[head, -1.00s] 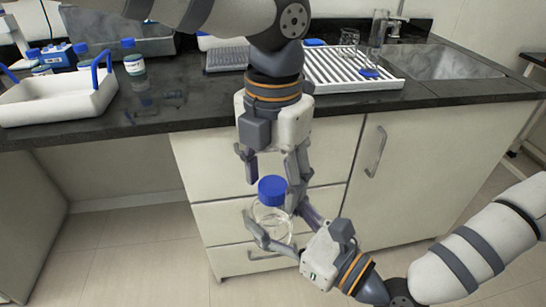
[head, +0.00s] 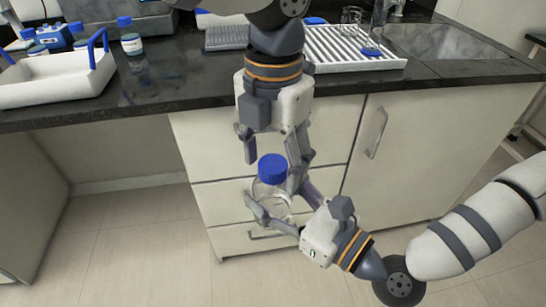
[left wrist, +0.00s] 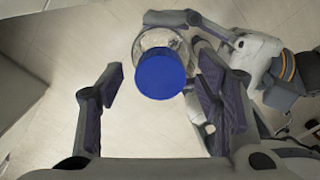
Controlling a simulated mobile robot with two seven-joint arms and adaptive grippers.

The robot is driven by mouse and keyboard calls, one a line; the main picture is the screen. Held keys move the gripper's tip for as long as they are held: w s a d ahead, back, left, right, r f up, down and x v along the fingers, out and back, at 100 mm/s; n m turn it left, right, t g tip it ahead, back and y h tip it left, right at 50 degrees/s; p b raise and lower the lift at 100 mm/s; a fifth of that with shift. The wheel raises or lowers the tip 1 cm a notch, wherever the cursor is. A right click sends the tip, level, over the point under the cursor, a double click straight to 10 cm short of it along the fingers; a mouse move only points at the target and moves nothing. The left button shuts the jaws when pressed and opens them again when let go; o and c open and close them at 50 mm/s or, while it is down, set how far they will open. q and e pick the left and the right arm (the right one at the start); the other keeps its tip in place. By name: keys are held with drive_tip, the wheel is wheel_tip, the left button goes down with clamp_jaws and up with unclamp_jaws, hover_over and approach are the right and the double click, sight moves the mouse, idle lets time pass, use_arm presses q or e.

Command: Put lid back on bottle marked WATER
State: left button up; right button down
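A clear bottle (head: 270,205) with a blue lid (head: 271,168) on its top stands about upright in front of the drawers. No WATER marking can be read on it. My right gripper (head: 278,208) has its fingers around the bottle body from the lower right and appears shut on it. My left gripper (head: 270,172) points down from above, with its fingers open and apart. In the left wrist view the lid (left wrist: 160,74) shows just beyond and between the open fingers, nearer the right one, with the bottle's glass (left wrist: 160,42) partly hidden beneath it.
The dark counter (head: 190,108) lies behind, with a white carrier (head: 50,88) and a blue-capped bottle (head: 131,42) at left. A white drying rack (head: 350,50) and a sink (head: 450,42) are at right. Drawers are close behind the grippers. The floor at left is clear.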

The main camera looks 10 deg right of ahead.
use_arm(q)
drive_tip(key=shift+r, duration=0.1)
wheel_tip(320, 180, up, 12)
idle(0.5)
